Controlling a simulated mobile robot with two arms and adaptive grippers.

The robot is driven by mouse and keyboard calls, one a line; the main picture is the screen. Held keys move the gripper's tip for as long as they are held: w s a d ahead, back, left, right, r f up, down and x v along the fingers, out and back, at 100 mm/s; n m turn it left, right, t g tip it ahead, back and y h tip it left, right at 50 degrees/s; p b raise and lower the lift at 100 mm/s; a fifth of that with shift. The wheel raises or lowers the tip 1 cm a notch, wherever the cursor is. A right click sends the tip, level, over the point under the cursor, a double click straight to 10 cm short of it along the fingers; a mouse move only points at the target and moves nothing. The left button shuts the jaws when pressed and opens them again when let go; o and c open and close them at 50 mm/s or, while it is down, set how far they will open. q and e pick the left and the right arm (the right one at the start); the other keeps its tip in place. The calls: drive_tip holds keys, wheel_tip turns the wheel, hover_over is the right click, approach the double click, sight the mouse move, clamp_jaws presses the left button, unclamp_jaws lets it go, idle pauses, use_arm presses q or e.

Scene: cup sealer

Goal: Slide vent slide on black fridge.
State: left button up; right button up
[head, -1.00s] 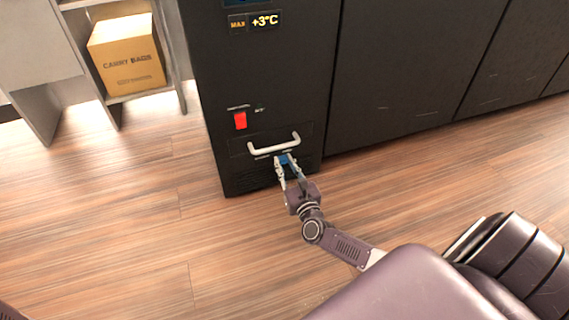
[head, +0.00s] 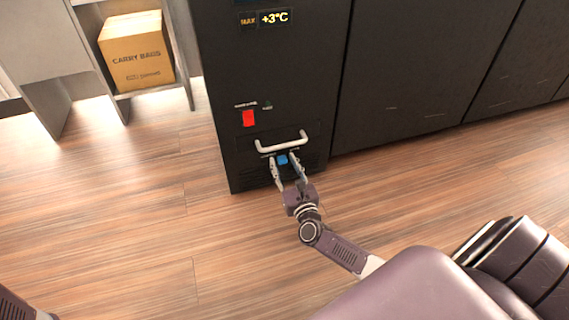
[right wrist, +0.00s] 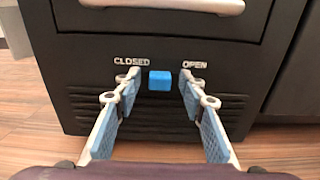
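The black fridge (head: 290,85) stands at the back centre of the head view. Its vent slide, a small blue block (right wrist: 160,80), sits low on the front between the printed words CLOSED on the left and OPEN on the right. The vent slide also shows in the head view (head: 282,159), just under the white handle. My right gripper (right wrist: 158,86) is open, with one finger on each side of the blue block and a visible gap on both sides. In the head view my right gripper (head: 284,163) is at the fridge's lower front. My left gripper does not show.
A white handle (head: 282,142) runs above the vent slide, with a red switch (head: 248,118) higher up. Dark slats lie below the slide. A carry bags box (head: 137,52) is on a shelf at left. The wooden floor (head: 130,220) in front is clear.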

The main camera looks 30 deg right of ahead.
drive_tip(key=v, duration=1.2)
idle(0.5)
